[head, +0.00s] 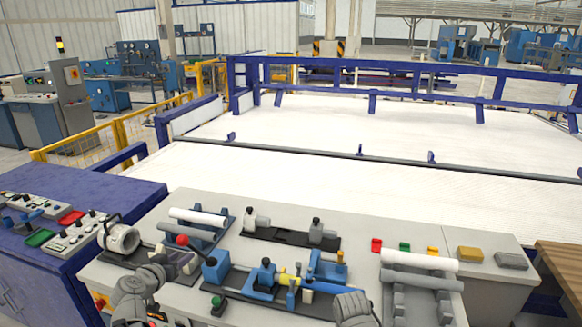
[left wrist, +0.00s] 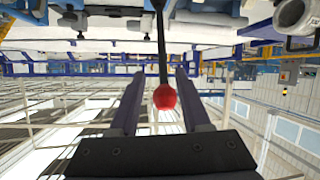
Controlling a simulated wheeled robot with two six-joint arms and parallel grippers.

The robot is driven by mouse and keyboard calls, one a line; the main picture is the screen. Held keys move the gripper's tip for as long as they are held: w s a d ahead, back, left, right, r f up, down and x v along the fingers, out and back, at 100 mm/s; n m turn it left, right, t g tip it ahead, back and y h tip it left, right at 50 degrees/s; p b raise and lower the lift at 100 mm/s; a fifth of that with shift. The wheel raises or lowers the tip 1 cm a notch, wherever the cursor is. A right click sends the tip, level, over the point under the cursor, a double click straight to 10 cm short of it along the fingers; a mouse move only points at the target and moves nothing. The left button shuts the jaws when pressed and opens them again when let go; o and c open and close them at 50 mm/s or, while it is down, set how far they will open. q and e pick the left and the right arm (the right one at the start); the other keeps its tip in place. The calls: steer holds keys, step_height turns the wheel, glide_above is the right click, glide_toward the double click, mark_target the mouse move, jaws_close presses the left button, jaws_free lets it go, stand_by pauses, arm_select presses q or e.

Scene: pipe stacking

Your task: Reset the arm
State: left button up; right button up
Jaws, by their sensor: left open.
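My left gripper (head: 186,256) is over the left part of the workbench in the head view, close to a red ball knob (head: 182,240). In the left wrist view, which looks upside down, its two fingers (left wrist: 160,74) stand apart. The red ball knob (left wrist: 165,97), on a thin dark rod (left wrist: 161,45), appears between them. I cannot tell whether the fingers touch it. My left gripper holds nothing visible.
A white pipe (head: 199,217) lies on a rack behind my left gripper. Another white pipe (head: 420,261) and a grey pipe (head: 422,280) rest at the right. A blue clamp fixture (head: 262,278) stands between. Small buttons (head: 404,246) sit near the back edge.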

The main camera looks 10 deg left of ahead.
arm_select(q)
steer(key=d+f+m+g+h, duration=0.2)
steer(key=d+f+g, duration=0.15)
steer(key=d, duration=0.75)
steer(key=d+f+m+g+h, duration=0.25)
steer(key=d+f, duration=0.25)
steer(key=d, duration=0.7)
steer(key=s+d+f+g+y, duration=0.2)
steer(key=s+d+g, duration=0.2)
steer(key=s+d, duration=0.3)
steer(key=s+d+f+g+y, duration=0.2)
steer(key=s+d+g+y, duration=0.1)
steer(key=s+d, duration=0.4)
steer(key=shift+s+f+m+g, duration=0.4)
steer(key=shift+s+m, duration=0.05)
steer(key=shift+s, duration=0.05)
